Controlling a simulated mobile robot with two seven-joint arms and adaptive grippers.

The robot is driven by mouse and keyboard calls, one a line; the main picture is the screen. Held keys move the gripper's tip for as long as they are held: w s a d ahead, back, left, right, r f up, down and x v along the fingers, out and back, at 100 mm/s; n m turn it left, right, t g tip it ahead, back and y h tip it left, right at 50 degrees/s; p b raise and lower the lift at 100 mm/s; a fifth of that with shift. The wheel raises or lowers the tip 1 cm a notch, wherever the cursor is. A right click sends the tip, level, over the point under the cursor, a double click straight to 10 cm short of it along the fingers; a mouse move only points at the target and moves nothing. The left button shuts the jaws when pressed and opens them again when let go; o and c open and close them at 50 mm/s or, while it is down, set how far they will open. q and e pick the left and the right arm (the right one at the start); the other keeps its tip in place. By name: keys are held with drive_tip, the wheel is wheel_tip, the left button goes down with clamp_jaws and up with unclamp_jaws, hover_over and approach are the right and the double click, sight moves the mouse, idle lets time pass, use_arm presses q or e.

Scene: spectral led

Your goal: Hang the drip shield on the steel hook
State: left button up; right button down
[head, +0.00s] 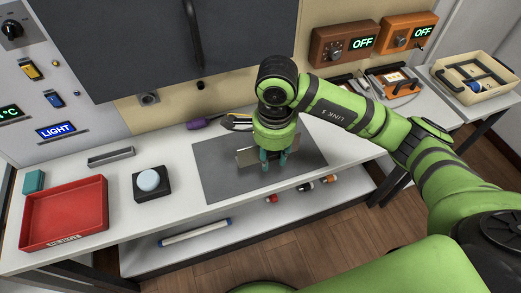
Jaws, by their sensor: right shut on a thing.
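My right gripper (274,163) points down over the dark grey mat (215,180), its teal fingers close to the surface. It is shut on a thin, pale metal plate (245,157), which seems to be the drip shield. The plate sticks out to the left of the fingers, and the gripper hides part of it. I cannot tell whether the plate touches the mat. A small steel fitting (149,99) sits on the wall below the dark panel. It may be the steel hook, but its shape is too small to tell. My left gripper is out of view.
A red tray (63,214), a black block with a pale blue button (150,181) and a grey metal channel (111,156) stand on the left of the bench. A purple-handled tool (205,123) lies behind the mat. A beige bin (472,76) stands at right.

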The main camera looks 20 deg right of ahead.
drive_tip(key=w+f, duration=0.1)
drive_tip(key=w, duration=0.1)
drive_tip(key=w+f, duration=0.1)
drive_tip(key=w, duration=0.1)
drive_tip(key=w+f+p, duration=0.1)
drive_tip(key=w, duration=0.1)
drive_tip(key=shift+w+a+f, duration=0.25)
drive_tip(key=shift+f, duration=0.15)
wheel_tip(320, 180, down, 4)
drive_tip(key=shift+w+r+p, duration=0.1)
drive_tip(key=shift+r+p, duration=0.15)
drive_tip(key=shift+p, duration=0.45)
drive_tip(key=shift+f, duration=0.2)
drive_tip(key=shift+f+b, duration=0.2)
drive_tip(key=shift+b, duration=0.15)
drive_tip(key=c, duration=0.9)
unclamp_jaws()
drive_tip(key=shift+r, duration=0.1)
drive_tip(key=shift+o, duration=0.2)
